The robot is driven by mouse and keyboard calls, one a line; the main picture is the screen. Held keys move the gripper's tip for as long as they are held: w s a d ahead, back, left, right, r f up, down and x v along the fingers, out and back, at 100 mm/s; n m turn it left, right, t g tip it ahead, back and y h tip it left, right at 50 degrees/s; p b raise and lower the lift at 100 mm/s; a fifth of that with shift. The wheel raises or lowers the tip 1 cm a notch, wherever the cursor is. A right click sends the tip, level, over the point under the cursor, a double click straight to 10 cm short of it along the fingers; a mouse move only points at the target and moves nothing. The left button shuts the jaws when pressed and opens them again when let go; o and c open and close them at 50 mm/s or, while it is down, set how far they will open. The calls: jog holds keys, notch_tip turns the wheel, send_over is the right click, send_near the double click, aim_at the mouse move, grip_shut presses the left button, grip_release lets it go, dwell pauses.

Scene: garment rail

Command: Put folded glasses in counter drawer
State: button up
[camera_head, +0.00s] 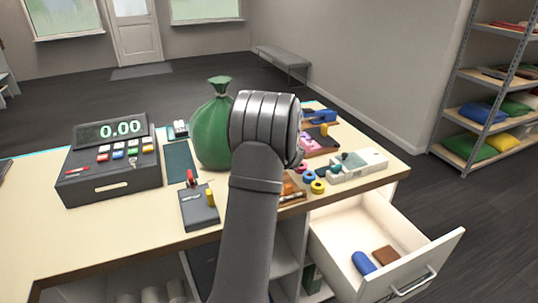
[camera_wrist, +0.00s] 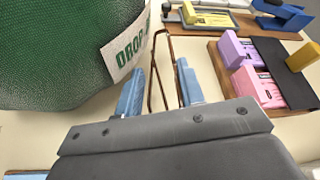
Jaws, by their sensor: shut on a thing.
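My gripper (camera_wrist: 160,84) shows its two blue fingers in the wrist view. Between them is a thin brown wire-like frame (camera_wrist: 151,78), which appears to be the folded glasses; my gripper is shut on it. It is over the counter, beside the green bag. In the head view my wrist hides the fingers and the glasses. The counter drawer (camera_head: 349,228) is pulled open at the lower right of the head view. A blue case-like item (camera_head: 364,263) and a brown item (camera_head: 386,255) lie near its front, with bare floor behind them.
A green tied bag (camera_head: 213,130) stands left of my wrist; its label shows in the wrist view. A cash register (camera_head: 109,165) and a dark card-reader-like device (camera_head: 198,207) are further left. Small coloured items and a white tray (camera_head: 360,165) crowd the counter's right end above the drawer.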

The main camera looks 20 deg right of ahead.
jog(key=shift+w+a+f, duration=0.35)
jog(key=shift+w+f, duration=0.15)
jog(key=shift+f, duration=1.85)
jog(key=shift+f, duration=0.15)
jog(key=o, duration=1)
jog(key=shift+r, duration=0.25)
jog(key=v, duration=1.1)
jog(key=shift+s+a+r, duration=0.1)
jog(key=shift+s, duration=0.35)
jog(key=shift+c, duration=1)
